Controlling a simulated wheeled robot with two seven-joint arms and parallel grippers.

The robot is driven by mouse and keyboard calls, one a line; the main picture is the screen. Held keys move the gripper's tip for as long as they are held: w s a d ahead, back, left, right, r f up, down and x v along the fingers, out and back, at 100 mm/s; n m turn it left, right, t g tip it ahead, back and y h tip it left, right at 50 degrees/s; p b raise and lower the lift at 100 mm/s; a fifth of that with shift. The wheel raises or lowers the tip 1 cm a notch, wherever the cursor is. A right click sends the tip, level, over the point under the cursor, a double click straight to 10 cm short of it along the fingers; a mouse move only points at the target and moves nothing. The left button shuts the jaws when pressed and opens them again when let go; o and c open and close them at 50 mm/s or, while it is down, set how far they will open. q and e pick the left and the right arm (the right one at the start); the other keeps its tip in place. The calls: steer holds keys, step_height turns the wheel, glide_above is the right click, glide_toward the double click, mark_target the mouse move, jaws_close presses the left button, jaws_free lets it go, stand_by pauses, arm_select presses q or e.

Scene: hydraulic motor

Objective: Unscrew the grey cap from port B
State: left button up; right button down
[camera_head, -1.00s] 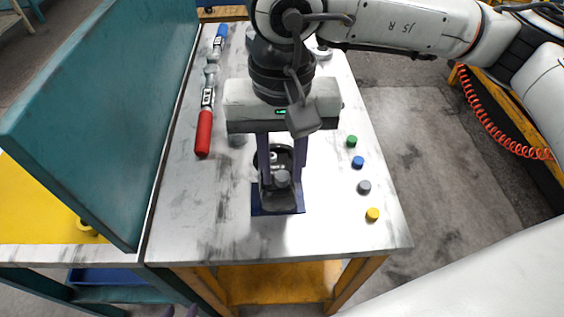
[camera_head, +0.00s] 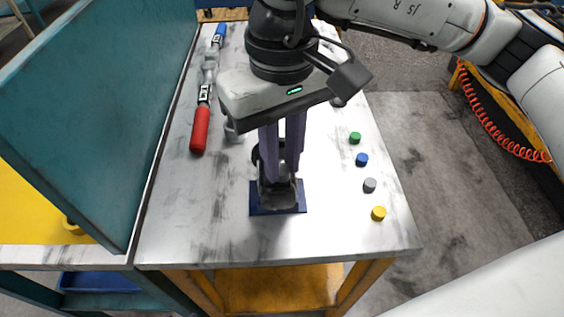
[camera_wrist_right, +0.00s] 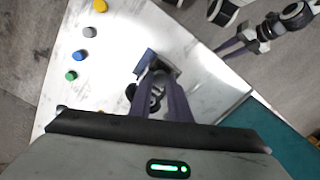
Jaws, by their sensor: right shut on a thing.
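The dark hydraulic motor (camera_head: 283,192) stands on a navy blue plate (camera_head: 262,206) near the front of the table. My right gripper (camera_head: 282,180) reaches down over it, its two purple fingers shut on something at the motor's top. The fingers hide the held piece, which appears to be the grey cap. In the right wrist view the motor (camera_wrist_right: 156,96) shows between the fingers. The port letters are not readable. My left gripper (camera_wrist_right: 228,54) shows at the upper right of the right wrist view, fingers apart and empty, away from the motor.
Loose green (camera_head: 355,138), blue (camera_head: 361,160), grey (camera_head: 370,185) and yellow (camera_head: 378,213) caps stand along the table's right side. A red-handled tool (camera_head: 200,130) lies at the left beside a teal panel (camera_head: 100,115). The table front is clear.

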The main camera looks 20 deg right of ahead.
stand_by(0.3)
steer(key=shift+f+n+b, duration=0.1)
steer(key=shift+n+b, duration=0.55)
steer(key=shift+n, duration=0.85)
steer(key=c, duration=1.9)
jaws_free()
steer(key=shift+o, duration=0.2)
steer(key=shift+b, duration=0.35)
